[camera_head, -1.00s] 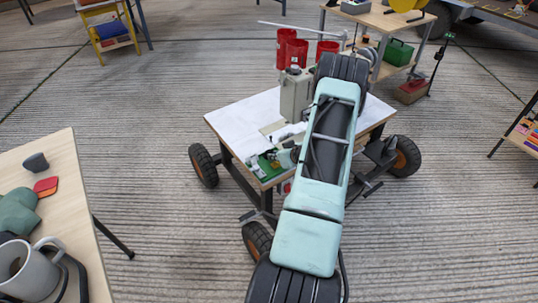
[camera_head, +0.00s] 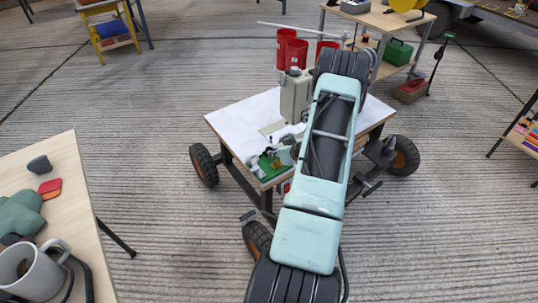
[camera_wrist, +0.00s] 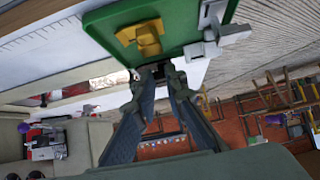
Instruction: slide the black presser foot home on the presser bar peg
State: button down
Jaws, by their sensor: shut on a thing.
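My gripper (camera_wrist: 158,85) points toward a green plate (camera_wrist: 170,22) in the wrist view, its two fingers converging near the plate's lower edge. It is shut on a small dark piece (camera_wrist: 153,72), apparently the black presser foot, mostly hidden between the fingertips. I cannot make out the presser bar peg or whether the foot touches it. In the head view my gripper (camera_head: 287,155) is small and partly hidden by my arm, beside the green plate (camera_head: 268,169) at the front of the white-topped cart (camera_head: 235,118). A beige upright machine body (camera_head: 295,95) stands behind it.
The wrist view shows a yellow block (camera_wrist: 146,38) and a pale grey fitting (camera_wrist: 219,30) on the green plate. Red cylinders (camera_head: 286,48) stand behind the machine body. A wooden table with a grey mug (camera_head: 32,272) is at the left. Open concrete floor lies between.

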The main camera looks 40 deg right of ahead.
jog(key=shift+r, duration=0.15)
jog(key=shift+r+p, duration=1.65)
jog(key=shift+r, duration=0.25)
